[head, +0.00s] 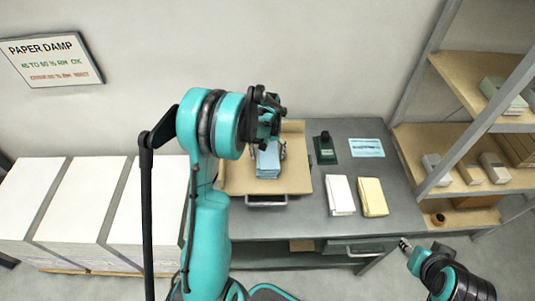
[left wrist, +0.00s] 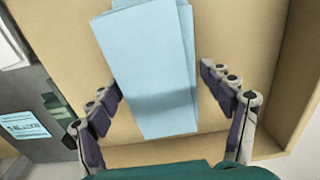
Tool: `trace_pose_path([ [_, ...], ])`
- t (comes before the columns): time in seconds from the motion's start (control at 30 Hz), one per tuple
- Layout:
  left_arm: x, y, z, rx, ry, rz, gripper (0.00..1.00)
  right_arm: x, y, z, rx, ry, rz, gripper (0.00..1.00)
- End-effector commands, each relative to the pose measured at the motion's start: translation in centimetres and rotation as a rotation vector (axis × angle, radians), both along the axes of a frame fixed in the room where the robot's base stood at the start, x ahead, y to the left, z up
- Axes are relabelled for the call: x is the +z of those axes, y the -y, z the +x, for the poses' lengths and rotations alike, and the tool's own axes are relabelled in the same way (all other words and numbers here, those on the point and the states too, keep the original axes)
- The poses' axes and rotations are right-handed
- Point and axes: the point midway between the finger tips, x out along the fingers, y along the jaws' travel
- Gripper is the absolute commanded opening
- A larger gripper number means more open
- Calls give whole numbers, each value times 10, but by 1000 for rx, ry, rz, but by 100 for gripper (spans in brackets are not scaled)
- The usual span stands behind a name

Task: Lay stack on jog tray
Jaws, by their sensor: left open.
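The light blue paper stack (head: 268,160) lies on the tan wooden jog tray (head: 236,180) on the grey bench. In the left wrist view the stack (left wrist: 155,80) sits on the tray floor (left wrist: 245,45), its sheets slightly fanned. My left gripper (head: 268,143) is over the tray; in the left wrist view its open fingers (left wrist: 160,85) are on either side of the stack, with small gaps at its edges. My right gripper (head: 405,244) is at the lower right, away from the tray; its jaw state is too small to tell.
A white stack (head: 341,196) and a yellow stack (head: 373,197) lie right of the tray. A dark green device (head: 325,149) and a blue card (head: 366,147) are behind them. Tall white paper piles (head: 75,200) stand left, a shelf rack (head: 465,135) right.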

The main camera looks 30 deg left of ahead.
Motion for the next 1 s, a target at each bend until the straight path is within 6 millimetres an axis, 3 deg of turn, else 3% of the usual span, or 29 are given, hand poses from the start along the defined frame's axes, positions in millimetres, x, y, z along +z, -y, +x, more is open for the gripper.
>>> trace_pose_path([
  [0.23,14,0,0,0,0,0,80,6,0,0,0,0,0,40],
  [0.6,93,0,0,0,0,0,80,24,0,0,0,0,0,40],
  [0.87,123,1,-1,-3,2,0,80,28,0,0,0,0,0,40],
  [1.0,142,16,-11,-40,40,12,80,28,0,0,0,0,0,40],
])
